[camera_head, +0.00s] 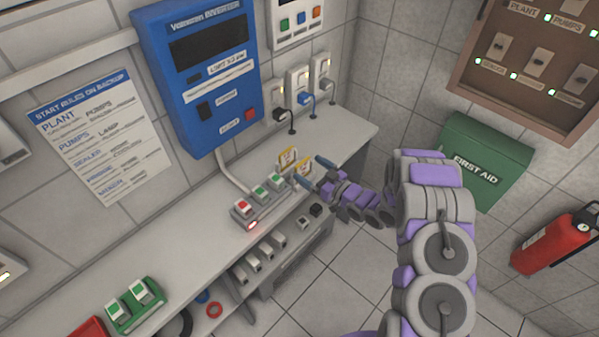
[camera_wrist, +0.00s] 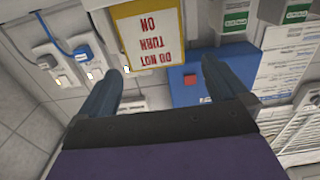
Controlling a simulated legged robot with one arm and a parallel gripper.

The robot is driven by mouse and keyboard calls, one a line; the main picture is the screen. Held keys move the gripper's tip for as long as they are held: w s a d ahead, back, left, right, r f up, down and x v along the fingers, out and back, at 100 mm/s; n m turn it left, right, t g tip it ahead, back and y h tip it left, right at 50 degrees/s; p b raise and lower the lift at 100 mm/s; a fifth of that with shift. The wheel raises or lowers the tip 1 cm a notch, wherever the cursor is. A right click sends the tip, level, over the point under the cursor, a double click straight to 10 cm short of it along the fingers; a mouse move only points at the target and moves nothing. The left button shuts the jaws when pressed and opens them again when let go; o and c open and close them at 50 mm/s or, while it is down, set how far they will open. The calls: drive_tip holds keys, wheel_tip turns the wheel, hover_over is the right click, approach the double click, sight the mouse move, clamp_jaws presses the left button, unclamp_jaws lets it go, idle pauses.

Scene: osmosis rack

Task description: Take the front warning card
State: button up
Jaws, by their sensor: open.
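Two yellow-edged warning cards stand on the counter by the wall in the head view. The front warning card (camera_head: 303,169) is nearer to my gripper, and the rear warning card (camera_head: 287,158) is just behind it. My gripper (camera_head: 311,171) is open at the front card, with a dark finger on either side of it in the picture. In the wrist view the card (camera_wrist: 152,40) appears upside down, reading "DO NOT TURN ON". It lies between and beyond the open fingertips (camera_wrist: 165,70), and I see no contact. I cannot tell how far apart they are in depth.
A rail (camera_head: 246,213) with green and red switches sits left of the cards on the counter (camera_head: 190,245). A blue inverter (camera_head: 195,75) hangs behind. Sockets with plugs (camera_head: 300,88) are on the wall above. A green first aid box (camera_head: 485,150) hangs at right.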

sight(304, 163)
drive_tip(key=shift+w, duration=0.4)
drive_tip(key=b+x, duration=0.1)
drive_tip(key=x, duration=0.3)
drive_tip(key=shift+a, duration=0.4)
drive_tip(key=shift+d+r, duration=0.1)
drive_tip(key=shift+d, duration=0.5)
drive_tip(key=c, duration=0.5)
drive_tip(key=shift+c, duration=1.2)
drive_tip(key=shift+s+a, duration=0.1)
drive_tip(key=shift+a, duration=0.2)
drive_tip(key=shift+c, duration=1.2)
